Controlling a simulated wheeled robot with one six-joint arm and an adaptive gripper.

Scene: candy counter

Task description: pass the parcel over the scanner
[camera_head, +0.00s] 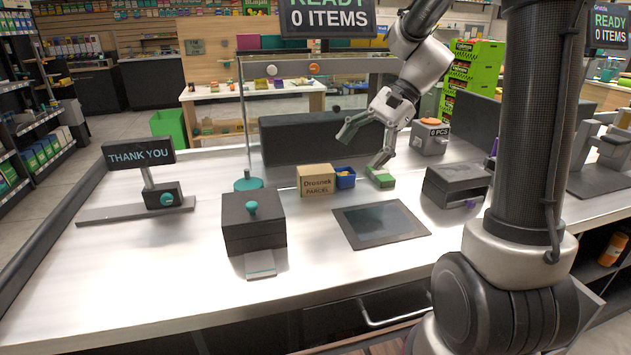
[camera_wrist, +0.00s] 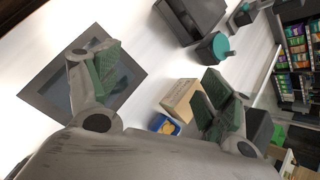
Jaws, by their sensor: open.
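The parcel (camera_head: 314,181) is a small tan box marked "PARCEL", standing on the white counter. It also shows in the wrist view (camera_wrist: 180,98), close to one finger. The scanner (camera_head: 381,224) is a dark flat plate with a glassy panel in the counter, to the right of and nearer than the parcel. In the wrist view the scanner (camera_wrist: 132,72) lies partly behind the other finger. My gripper (camera_head: 362,155) is open and empty, its green-padded fingers spread wide, above and to the right of the parcel.
A small blue box (camera_head: 345,178) with yellow contents stands against the parcel's right side. A dark box with a teal knob (camera_head: 253,222) stands left of the scanner. A dark device (camera_head: 455,184) is at right. A "THANK YOU" sign (camera_head: 139,153) stands at left. The front-left counter is clear.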

